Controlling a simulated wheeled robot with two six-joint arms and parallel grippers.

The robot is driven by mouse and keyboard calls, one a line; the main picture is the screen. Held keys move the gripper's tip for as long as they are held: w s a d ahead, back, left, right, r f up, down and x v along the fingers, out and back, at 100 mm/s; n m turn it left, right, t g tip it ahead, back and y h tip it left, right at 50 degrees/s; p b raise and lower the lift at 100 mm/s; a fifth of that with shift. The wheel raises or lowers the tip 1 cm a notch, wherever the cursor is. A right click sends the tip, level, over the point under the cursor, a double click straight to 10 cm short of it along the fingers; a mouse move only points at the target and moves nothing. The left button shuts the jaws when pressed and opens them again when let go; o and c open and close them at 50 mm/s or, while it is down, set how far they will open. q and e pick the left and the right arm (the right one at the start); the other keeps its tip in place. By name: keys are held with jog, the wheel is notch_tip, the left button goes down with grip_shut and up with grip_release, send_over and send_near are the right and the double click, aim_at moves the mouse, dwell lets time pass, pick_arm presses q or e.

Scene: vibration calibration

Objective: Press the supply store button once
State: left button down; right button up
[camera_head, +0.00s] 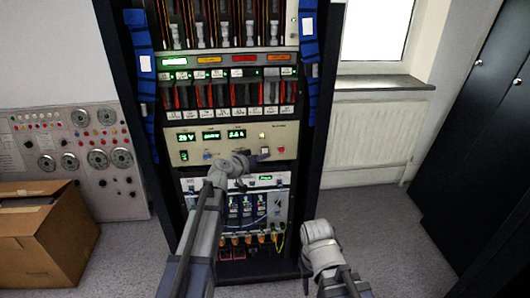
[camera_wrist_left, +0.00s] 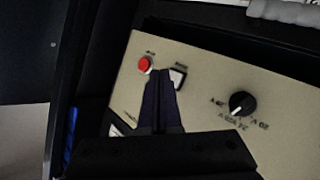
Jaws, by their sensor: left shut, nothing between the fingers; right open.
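The beige power supply panel (camera_head: 185,152) sits in the rack, with green displays, knobs and buttons. In the left wrist view, the same panel (camera_wrist_left: 200,100) shows a round red button (camera_wrist_left: 145,64) and a square white button (camera_wrist_left: 178,78) beside it. Their labels are too small to read. My left gripper (camera_head: 262,157) is shut and empty at the panel's lower right. In the left wrist view its fingertips (camera_wrist_left: 160,76) overlap the square button's edge; I cannot tell whether they touch it. My right gripper (camera_head: 305,284) is low, right of the rack's base, open and away from the panel.
A black knob (camera_wrist_left: 242,103) is on the panel near the fingers. Instrument modules with cables (camera_head: 245,208) sit below the panel. A cardboard box (camera_head: 45,245) and a grey dial panel (camera_head: 75,150) are at left. Dark cabinets (camera_head: 480,120) stand at right, with clear floor before them.

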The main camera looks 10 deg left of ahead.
pick_arm(q)
jog(key=shift+w, duration=0.1)
dwell(0.6)
jog(key=shift+w+a, duration=0.15)
jog(key=shift+w, duration=0.15)
jog(key=shift+w+a, duration=0.1)
jog(key=shift+w, duration=0.3)
dwell(0.6)
jog(key=shift+s, duration=0.15)
jog(key=shift+s+d, duration=0.25)
jog(key=shift+s, duration=0.4)
jog(key=s, duration=0.2)
jog(key=s+d, duration=0.1)
jog(key=s, duration=0.1)
jog(key=shift+s+d, duration=0.2)
jog(key=shift+s, duration=0.2)
dwell(0.6)
